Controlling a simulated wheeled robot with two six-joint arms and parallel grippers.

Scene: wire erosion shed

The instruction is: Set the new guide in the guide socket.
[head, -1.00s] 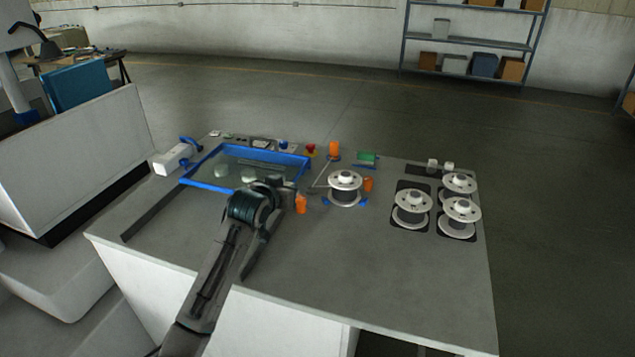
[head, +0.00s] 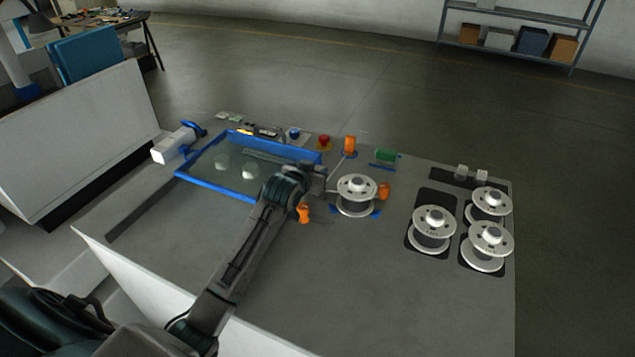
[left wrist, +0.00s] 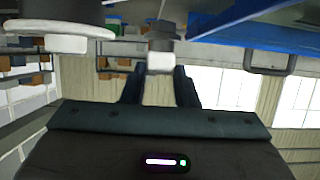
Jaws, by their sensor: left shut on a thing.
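My left gripper (head: 317,180) is beyond the dark wrist, between the blue-framed tank (head: 215,186) and the middle wire spool (head: 356,190). In the left wrist view my left gripper (left wrist: 160,74) is shut on a small pale block with a grey round upper part, apparently the new guide (left wrist: 160,57). The held guide is hidden or too small to make out in the head view. I cannot pick out the guide socket; the wrist may cover it. My right gripper is in neither view.
Orange parts (head: 303,213) (head: 349,146) stand near the middle spool. A green block (head: 386,155) is behind it. Several spools (head: 433,229) stand on dark pads at the right. Two small pale blocks (head: 461,171) (head: 482,175) sit on a dark strip. The front table area is clear.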

